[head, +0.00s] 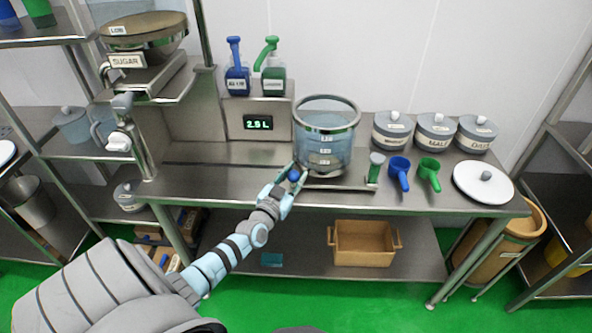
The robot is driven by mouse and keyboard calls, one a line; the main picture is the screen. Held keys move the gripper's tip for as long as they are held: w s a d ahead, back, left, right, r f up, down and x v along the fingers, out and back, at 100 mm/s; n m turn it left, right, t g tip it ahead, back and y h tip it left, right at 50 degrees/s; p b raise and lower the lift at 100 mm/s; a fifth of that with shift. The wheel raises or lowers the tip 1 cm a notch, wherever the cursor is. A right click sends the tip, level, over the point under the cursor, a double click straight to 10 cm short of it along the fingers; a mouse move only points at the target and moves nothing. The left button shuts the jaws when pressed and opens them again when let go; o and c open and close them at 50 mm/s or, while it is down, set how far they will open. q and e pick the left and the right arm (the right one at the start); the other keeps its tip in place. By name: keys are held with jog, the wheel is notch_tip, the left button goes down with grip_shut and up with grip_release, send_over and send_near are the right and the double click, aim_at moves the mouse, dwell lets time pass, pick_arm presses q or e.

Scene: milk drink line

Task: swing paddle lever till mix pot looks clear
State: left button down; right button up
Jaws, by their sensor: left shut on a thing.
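The mix pot (325,146) is a clear, metal-rimmed vessel on the steel bench, holding pale bluish liquid that looks clear. My left gripper (293,178) is at the pot's lower front left. It is shut on a dark blue knob (294,174), which looks like the end of the paddle lever. The fingers hide most of the knob and whatever it joins. I cannot make out a paddle inside the pot. My right gripper is not in view.
A display (258,122) reads 2.5 L. Lidded grey canisters (435,132) line the back. A white lid (483,184) lies at the bench's right end.

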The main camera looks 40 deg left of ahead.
pick_arm(q)
jog(key=shift+r, duration=0.15)
jog(key=c, duration=1.2)
grip_release()
jog(key=shift+s, duration=0.1)
jog(key=shift+s+d, duration=0.1)
jog(key=shift+s, duration=0.35)
jog(key=v, duration=1.1)
